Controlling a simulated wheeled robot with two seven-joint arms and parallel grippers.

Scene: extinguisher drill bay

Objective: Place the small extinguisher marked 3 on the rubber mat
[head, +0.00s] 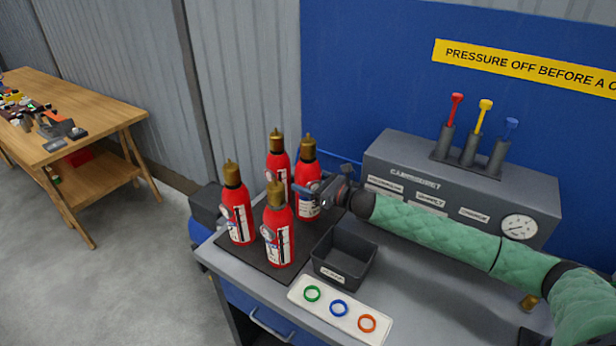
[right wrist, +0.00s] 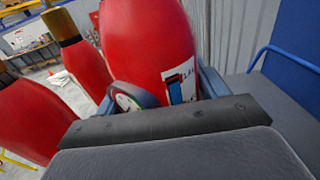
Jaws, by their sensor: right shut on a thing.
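Several small red extinguishers with brass tops stand close together at the left end of the bench. One is at the left (head: 236,213), one at the front (head: 279,232), one at the back (head: 277,158). My right gripper (head: 318,190) is shut on the right-hand extinguisher (head: 308,172), which is upright. In the right wrist view this held extinguisher (right wrist: 150,40) sits between the fingers, its gauge and label facing my gripper. I cannot read a number on any of them. A dark rubber mat (head: 247,257) lies under the group. Whether the held extinguisher touches it is hidden. My left gripper is out of view.
A dark open bin (head: 343,283) stands right of the mat. A white card (head: 327,314) with green, blue and orange rings lies in front. A grey panel (head: 400,160) with levers and a gauge closes off the back. Neighbouring extinguishers (right wrist: 80,60) are close to the held one.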

